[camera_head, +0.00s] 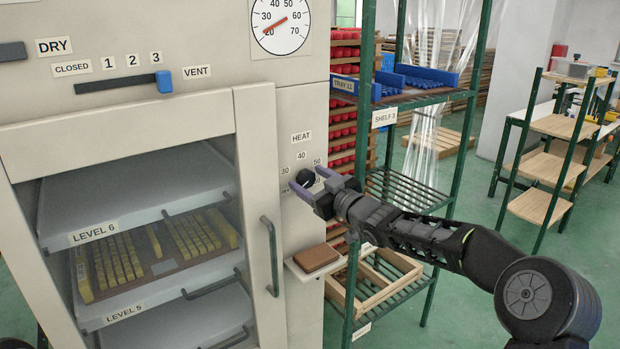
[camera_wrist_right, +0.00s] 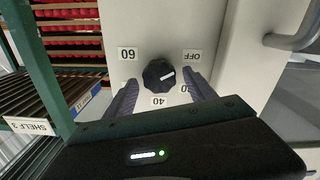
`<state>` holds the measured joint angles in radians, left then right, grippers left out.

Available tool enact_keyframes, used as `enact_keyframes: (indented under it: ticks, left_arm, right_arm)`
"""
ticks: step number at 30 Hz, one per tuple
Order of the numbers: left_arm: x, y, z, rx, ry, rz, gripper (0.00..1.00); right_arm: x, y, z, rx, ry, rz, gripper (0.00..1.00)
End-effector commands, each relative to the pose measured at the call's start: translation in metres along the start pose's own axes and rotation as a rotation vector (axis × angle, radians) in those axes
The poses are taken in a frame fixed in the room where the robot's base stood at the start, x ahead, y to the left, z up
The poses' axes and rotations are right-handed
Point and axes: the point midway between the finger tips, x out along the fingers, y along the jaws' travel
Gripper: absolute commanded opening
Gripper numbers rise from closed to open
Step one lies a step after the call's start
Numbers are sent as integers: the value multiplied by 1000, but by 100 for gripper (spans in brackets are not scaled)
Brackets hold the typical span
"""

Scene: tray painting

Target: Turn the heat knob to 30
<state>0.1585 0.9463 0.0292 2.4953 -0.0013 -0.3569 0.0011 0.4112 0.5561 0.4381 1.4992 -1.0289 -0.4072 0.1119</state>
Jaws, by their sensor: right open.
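The black heat knob (camera_head: 304,178) is on the dryer's front panel under a HEAT label (camera_head: 301,138). In the right wrist view, upside down, the knob (camera_wrist_right: 157,73) shows a white mark between OFF (camera_wrist_right: 193,55) and the partly hidden 30, looking nearer OFF. The 40 (camera_wrist_right: 160,100) and 60 (camera_wrist_right: 127,53) labels are readable there. My right gripper (camera_head: 309,184) is open at the panel, with one finger on each side of the knob. In the wrist view gaps show between the fingertips (camera_wrist_right: 162,79) and the knob. My left gripper is not in view.
A round gauge (camera_head: 280,25) above has its red needle near 20. A vertical door handle (camera_head: 271,256) is left of the knob. A small ledge holding a brown block (camera_head: 316,258) sits below. A green-framed shelf (camera_head: 445,180) stands close on the right.

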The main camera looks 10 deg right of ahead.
Motion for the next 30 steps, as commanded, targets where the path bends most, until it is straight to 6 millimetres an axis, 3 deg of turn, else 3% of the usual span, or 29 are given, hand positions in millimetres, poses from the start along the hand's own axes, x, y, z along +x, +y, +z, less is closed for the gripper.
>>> enact_keyframes:
  ticks: [9, 30]
  left_arm:
    - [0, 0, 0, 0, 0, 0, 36]
    - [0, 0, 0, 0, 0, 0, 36]
  right_arm:
    - [3, 0, 0, 0, -1, 0, 62]
    - [2, 0, 0, 0, -1, 0, 5]
